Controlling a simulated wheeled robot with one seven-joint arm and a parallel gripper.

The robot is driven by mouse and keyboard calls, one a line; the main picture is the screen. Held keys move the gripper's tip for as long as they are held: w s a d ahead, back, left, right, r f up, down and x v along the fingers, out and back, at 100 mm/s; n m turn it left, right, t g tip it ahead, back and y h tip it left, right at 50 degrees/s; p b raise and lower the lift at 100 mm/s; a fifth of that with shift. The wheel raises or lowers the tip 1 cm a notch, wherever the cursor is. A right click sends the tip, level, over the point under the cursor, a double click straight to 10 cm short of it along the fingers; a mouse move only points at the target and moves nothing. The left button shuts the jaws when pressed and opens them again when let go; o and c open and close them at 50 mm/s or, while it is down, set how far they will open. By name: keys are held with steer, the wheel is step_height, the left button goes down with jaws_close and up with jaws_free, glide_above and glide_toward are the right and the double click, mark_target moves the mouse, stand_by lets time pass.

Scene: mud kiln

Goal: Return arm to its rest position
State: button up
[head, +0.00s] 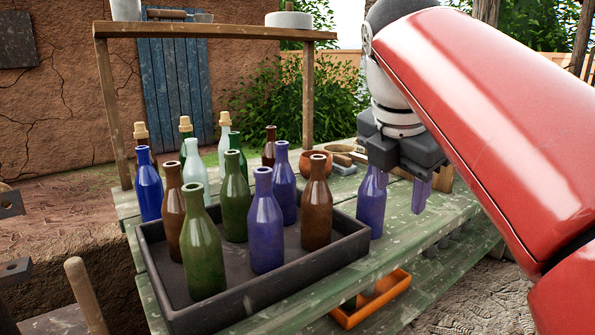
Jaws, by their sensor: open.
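My gripper (400,182) is at the right of the head view, pointing down below my red arm. It is open, with a purple-looking finger visible on its right side. A purple bottle (371,208) stands upright on the green table, right of the tray. Its top is hidden by the gripper, and I cannot tell whether they touch. The dark tray (340,247) holds several upright bottles, among them a green one (202,250), a purple one (265,225) and a brown one (317,205).
A blue bottle (147,185) and several corked bottles stand behind the tray. A wooden shelf (215,31) rises over the table's back. An orange bowl (316,162) sits near the gripper. An orange tray (376,300) lies below the front edge.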

steer(key=s+f+m+y, duration=0.1)
steer(key=s+f+m, duration=0.5)
steer(key=f+m, duration=0.6)
steer(key=s+d+f+m+t+y, duration=0.1)
steer(key=s+f+m, duration=0.5)
steer(key=f+m, duration=0.6)
step_height(320, 180, down, 2)
steer(key=shift+s+d+f+m+t, duration=0.1)
steer(key=shift+s+d+m+t, duration=0.1)
steer(key=shift+m+t, duration=0.1)
